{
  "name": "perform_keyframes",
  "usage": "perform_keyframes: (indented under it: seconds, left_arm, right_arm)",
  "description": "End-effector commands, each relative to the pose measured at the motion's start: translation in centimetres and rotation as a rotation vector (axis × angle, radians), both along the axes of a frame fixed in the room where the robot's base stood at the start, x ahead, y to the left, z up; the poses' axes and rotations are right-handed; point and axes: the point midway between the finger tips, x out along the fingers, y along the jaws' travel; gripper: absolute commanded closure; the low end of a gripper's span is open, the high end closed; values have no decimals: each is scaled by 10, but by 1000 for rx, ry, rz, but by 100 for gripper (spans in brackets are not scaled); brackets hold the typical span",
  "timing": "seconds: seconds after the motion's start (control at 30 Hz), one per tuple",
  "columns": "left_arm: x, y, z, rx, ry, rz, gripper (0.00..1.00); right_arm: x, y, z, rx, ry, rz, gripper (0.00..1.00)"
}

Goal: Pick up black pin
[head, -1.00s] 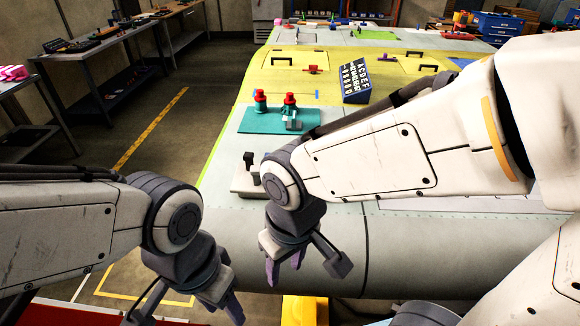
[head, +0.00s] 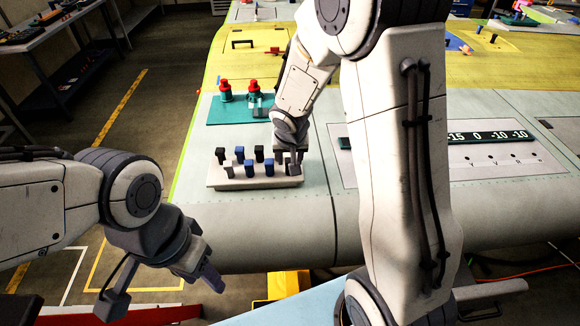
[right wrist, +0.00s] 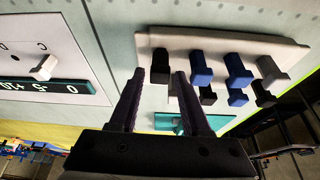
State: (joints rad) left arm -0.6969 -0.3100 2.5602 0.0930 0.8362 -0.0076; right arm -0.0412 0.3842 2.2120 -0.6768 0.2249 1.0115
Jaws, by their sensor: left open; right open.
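A pale pin block (head: 215,182) on the grey wing panel holds black, blue and grey pins in two rows. My right gripper (head: 290,168) is over the block's right end, pointing down. In the right wrist view, its open fingers (right wrist: 160,75) reach toward a black pin (right wrist: 160,62) at the row's end, which appears between the fingertips. I cannot tell whether they touch it. Beside it stand two blue pins and a grey pin (right wrist: 268,68). More black pins are in the other row, one at the far left (head: 221,154). My left gripper (head: 205,275) is open and empty, off the panel's front edge.
A teal plate (head: 225,113) with two red-topped parts (head: 225,90) lies behind the pin block. A dark number strip (head: 490,137) on a white plate lies to the right. My right arm crosses the middle. The panel left of the block is narrow but clear.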

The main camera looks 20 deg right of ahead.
Motion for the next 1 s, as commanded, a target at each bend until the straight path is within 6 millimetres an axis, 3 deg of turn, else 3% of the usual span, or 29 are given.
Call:
perform_keyframes:
  seconds: [0.23,0.57,0.7,1.0]
  left_arm:
    - [0,0,-10,0,0,1,50]
    - [0,0,-10,0,0,2,50]
    - [0,0,-10,0,0,2,50]
    - [0,0,-10,0,0,2,50]
  right_arm:
    - [11,-4,-36,0,3,-1,52]
    - [15,-5,-40,0,0,-1,52]
    - [15,-5,-40,1,1,-1,100]
    - [15,-5,-39,0,0,0,100]
